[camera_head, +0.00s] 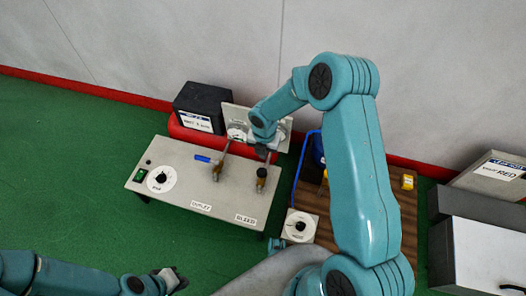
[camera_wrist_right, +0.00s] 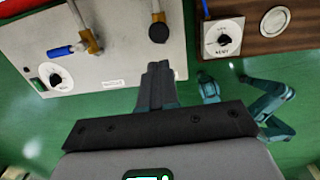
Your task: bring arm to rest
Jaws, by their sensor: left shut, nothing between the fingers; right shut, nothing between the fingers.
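My left gripper (camera_head: 178,281) is at the lower left in the head view, low over the green floor in front of the grey panel box. It is shut and empty. My right arm (camera_head: 358,170) rises through the middle right and bends down toward the panel box. In the right wrist view my right gripper (camera_wrist_right: 158,68) is shut with nothing between its fingers. Its fingertips appear near the box's labelled edge; whether they touch is unclear. In the head view its fingers are mostly hidden by the wrist.
The grey panel box (camera_head: 140,184) carries a dial (camera_head: 161,180), a blue-handled valve (camera_head: 203,159) and brass taps. A black bin (camera_head: 202,107) stands behind it. A brown wooden board (camera_head: 318,208) is right of it, with a dial plate (camera_head: 300,226). Grey boxes (camera_head: 488,252) stand far right. Green floor is clear at left.

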